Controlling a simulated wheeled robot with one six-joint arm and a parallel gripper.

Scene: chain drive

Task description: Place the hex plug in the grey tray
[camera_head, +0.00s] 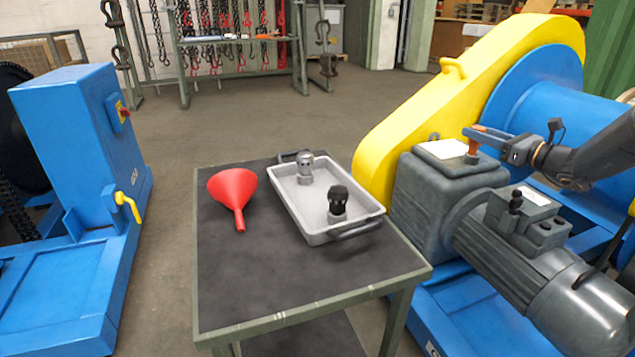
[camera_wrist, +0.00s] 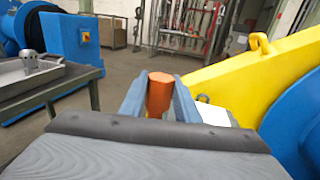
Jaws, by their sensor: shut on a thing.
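The hex plug is orange-brown and shows between my gripper's fingers in the wrist view (camera_wrist: 159,95). In the head view the hex plug (camera_head: 475,146) is at the fingertips, just over the top of the dark grey gearbox (camera_head: 425,172). I cannot tell whether its lower end is still in the gearbox. My gripper (camera_head: 480,136) comes in from the right and is shut on the plug. The grey tray (camera_head: 290,212) sits on the table left of the gearbox and holds a silver fitting (camera_head: 305,170) and a black-topped fitting (camera_head: 338,203).
A red funnel (camera_head: 233,190) lies on the dark table (camera_head: 255,275), left of the tray. A yellow chain guard (camera_head: 460,85) rises behind the gearbox. A motor (camera_head: 540,255) stands in front of it. The tray floor between the fittings is clear.

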